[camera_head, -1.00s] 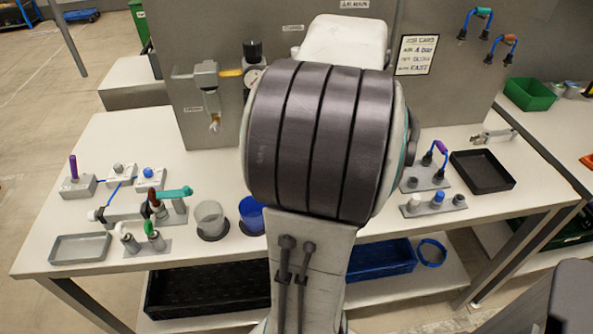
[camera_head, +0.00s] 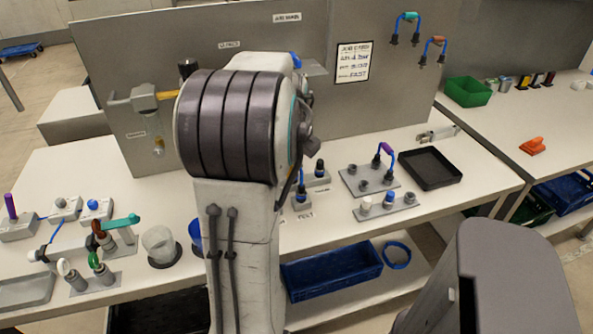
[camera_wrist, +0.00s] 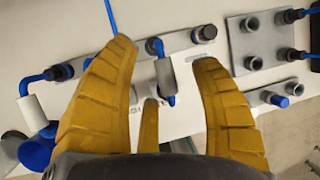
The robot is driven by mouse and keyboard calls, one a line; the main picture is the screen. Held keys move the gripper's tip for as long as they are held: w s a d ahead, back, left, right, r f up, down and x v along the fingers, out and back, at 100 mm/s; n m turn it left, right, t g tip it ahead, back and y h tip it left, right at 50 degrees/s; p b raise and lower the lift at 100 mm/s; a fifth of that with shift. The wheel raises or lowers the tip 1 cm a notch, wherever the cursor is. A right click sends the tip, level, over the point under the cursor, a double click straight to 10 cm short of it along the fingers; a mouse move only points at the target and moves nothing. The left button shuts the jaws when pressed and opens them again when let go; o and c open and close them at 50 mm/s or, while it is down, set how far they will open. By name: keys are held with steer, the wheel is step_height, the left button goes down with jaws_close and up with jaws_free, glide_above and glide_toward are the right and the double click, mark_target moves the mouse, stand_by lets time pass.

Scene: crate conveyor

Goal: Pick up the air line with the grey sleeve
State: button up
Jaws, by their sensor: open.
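The line's upper end runs toward a grey block with dark sockets (camera_wrist: 205,33). Its lower end partly shows below the sleeve, near a white label. How far the fingers are above it is hard to tell. In the head view, my arm hides my gripper and the grey sleeve.
A purple-sleeved line (camera_head: 384,148) stands on a socket plate, with a black tray (camera_head: 431,168) to its right. A white-sleeved line (camera_wrist: 32,112) is left of my gripper. Teal-sleeved (camera_head: 408,17) and orange-sleeved (camera_head: 438,40) lines hang on the panel (camera_head: 235,60). A clear cup (camera_head: 159,244) stands left.

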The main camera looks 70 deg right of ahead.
mark_target(297, 174)
steer(key=shift+x, duration=1.1)
jaws_close()
